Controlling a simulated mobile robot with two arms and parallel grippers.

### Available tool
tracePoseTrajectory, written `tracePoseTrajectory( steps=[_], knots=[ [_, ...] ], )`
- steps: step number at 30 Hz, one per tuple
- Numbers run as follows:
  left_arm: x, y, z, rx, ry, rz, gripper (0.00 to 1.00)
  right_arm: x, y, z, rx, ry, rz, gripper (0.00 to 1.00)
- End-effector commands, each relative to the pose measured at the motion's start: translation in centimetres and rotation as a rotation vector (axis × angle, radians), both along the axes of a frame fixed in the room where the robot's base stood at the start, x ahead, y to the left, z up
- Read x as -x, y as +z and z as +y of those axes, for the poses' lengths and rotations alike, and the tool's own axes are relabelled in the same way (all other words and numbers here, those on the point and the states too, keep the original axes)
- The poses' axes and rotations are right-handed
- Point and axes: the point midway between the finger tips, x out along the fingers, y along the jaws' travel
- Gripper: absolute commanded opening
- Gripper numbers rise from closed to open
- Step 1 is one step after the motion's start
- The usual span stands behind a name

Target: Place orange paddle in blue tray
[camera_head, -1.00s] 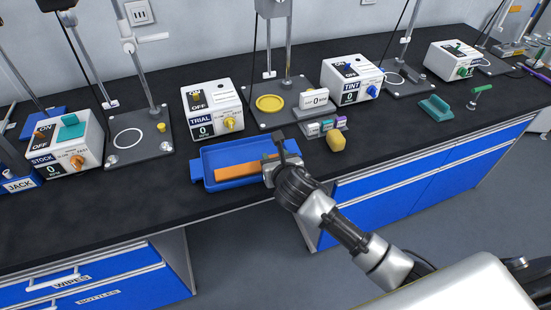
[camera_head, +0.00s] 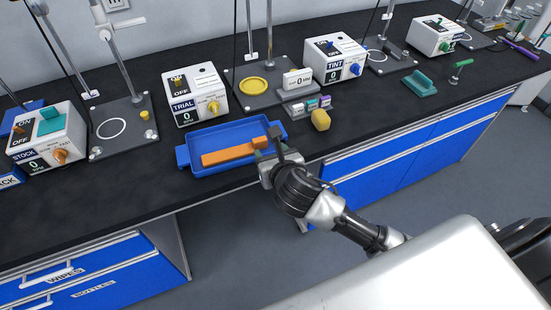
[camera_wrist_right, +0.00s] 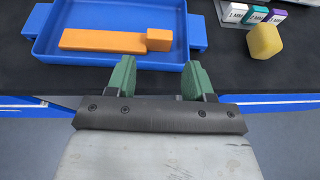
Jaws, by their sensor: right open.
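The orange paddle (camera_head: 229,154) lies inside the blue tray (camera_head: 187,148), with its thicker block end to the right. The right wrist view shows the paddle (camera_wrist_right: 100,41) flat on the floor of the tray (camera_wrist_right: 120,8), apart from my fingers. My right gripper (camera_head: 271,148) is at the tray's front right corner. In the right wrist view its green fingers (camera_wrist_right: 158,75) are spread and empty, just in front of the tray's near wall. My left gripper is in neither view.
A yellow block (camera_head: 320,120) stands on the black bench right of the tray, near small labelled blocks (camera_head: 311,105). The TRIAL box (camera_head: 195,95) stands behind the tray. Bare bench lies left of the tray.

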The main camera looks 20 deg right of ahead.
Motion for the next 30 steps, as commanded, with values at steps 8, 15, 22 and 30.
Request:
tracePoseTrajectory(
  steps=[8,15,22,30],
  knots=[
    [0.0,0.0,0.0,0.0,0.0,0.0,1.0,3.1,1.3,0.1,0.0,0.0,0.0,0.52],
    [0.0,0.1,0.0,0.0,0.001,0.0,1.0,3.4,1.4,0.1,-0.001,-0.001,0.0,0.52],
    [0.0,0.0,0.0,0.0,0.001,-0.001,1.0,3.0,-0.8,0.6,-0.242,-0.066,0.03,0.52],
    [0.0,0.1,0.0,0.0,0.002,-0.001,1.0,3.1,-10.3,1.2,-1.166,-0.444,0.178,0.52]
  ],
)
